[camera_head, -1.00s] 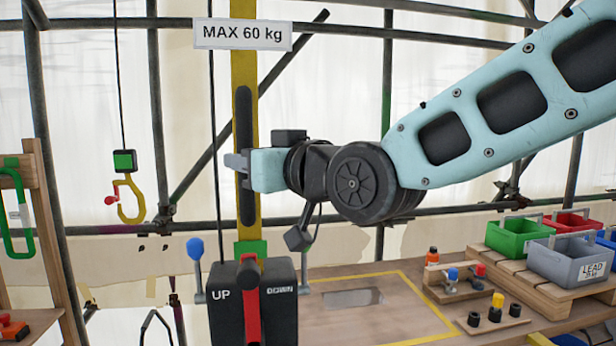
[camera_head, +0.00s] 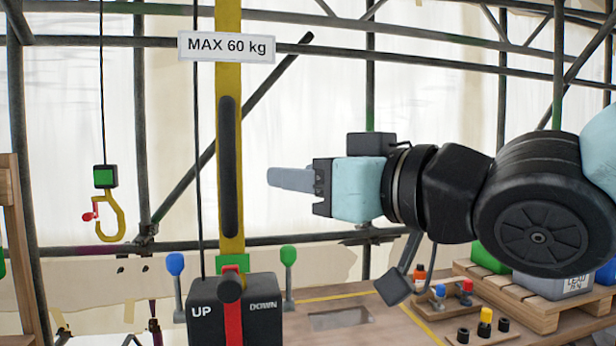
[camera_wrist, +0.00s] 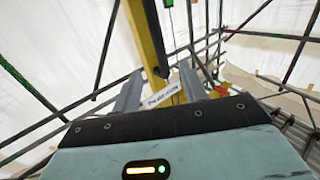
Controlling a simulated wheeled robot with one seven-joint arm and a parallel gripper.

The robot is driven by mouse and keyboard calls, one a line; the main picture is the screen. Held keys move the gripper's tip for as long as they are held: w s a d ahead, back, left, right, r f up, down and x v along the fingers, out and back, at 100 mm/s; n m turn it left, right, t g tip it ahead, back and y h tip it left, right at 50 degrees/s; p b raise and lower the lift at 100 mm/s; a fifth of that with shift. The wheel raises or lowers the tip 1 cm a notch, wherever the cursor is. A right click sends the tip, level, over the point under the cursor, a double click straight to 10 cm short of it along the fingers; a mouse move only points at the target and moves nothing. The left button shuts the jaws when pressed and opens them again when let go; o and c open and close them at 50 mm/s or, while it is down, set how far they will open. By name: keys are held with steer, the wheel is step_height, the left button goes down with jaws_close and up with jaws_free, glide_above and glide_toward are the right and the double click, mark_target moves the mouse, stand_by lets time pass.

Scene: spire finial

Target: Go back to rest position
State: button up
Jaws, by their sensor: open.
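My gripper (camera_head: 290,179) is raised in the head view, to the right of the yellow post (camera_head: 229,130), with its fingers pointing left. The yellow post also shows beyond the fingers in the wrist view (camera_wrist: 143,35).
The black UP/DOWN control box (camera_head: 262,315) with its red lever stands below the post. A yellow hook (camera_head: 112,215) hangs at left. The workbench (camera_head: 350,335) holds pegs and bottles; a grey bin (camera_head: 552,284) sits at right. Scaffold bars cross the background.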

steer(key=shift+f, duration=0.1)
steer(key=s+d+f+m+g+h, duration=0.15)
steer(key=d+f+h, duration=0.25)
steer(key=f, duration=0.6)
steer(key=s+d+f+m+g+h, duration=0.1)
steer(key=d+f+g+h, duration=0.25)
steer(key=f, duration=0.65)
steer(key=s+d+f+g+h, duration=0.5)
steer(key=s+d+f, duration=0.3)
steer(key=s+f, duration=0.3)
steer(key=shift+s+d+g+h, duration=0.4)
steer(key=shift+s+g, duration=0.3)
steer(key=shift+g, duration=0.1)
